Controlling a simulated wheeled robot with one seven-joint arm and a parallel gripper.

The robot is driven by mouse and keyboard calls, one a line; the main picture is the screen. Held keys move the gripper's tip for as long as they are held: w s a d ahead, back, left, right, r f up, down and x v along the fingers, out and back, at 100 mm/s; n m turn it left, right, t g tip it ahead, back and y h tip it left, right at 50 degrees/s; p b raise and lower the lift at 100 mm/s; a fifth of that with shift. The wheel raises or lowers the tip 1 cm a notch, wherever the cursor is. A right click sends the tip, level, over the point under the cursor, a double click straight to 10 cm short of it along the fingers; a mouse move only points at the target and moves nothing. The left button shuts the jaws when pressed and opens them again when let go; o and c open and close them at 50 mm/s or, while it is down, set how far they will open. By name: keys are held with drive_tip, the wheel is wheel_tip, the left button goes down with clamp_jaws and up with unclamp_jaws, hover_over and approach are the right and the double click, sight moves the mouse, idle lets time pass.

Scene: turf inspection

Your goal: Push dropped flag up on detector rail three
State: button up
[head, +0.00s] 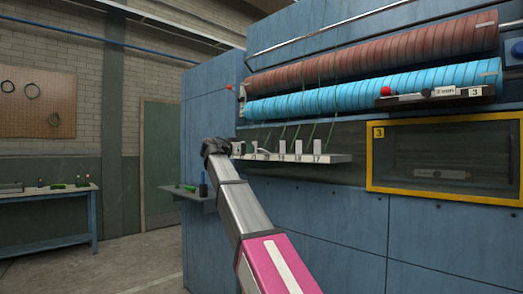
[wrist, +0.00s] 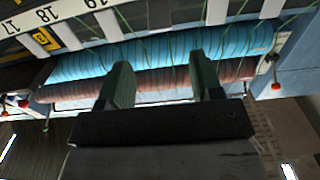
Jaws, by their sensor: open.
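The detector rail (head: 300,158) is a pale numbered ledge on the blue machine, with a row of small white flags (head: 298,147). One flag near the rail's left end (head: 262,150) looks lower and tilted; the others there stand upright. In the wrist view, the rail (wrist: 70,17) runs along the top, its numbers upside down, with white flags (wrist: 108,25) along it. My gripper (wrist: 160,65) is open and empty, its two dark fingers apart below the rail in that picture. In the head view my dark wrist (head: 215,147) is at the rail's left end and hides the fingers.
A red-brown roll (head: 370,57) and a blue roll (head: 370,87) lie above the rail, with green strands hanging down. A yellow-framed window (head: 445,160) marked 3 is at right. A small shelf (head: 190,195) sits left of my arm. A workbench (head: 50,195) stands far left.

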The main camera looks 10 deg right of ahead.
sight(263, 151)
drive_tip(key=x, duration=1)
drive_tip(key=shift+d+f, duration=0.1)
drive_tip(key=c, duration=0.9)
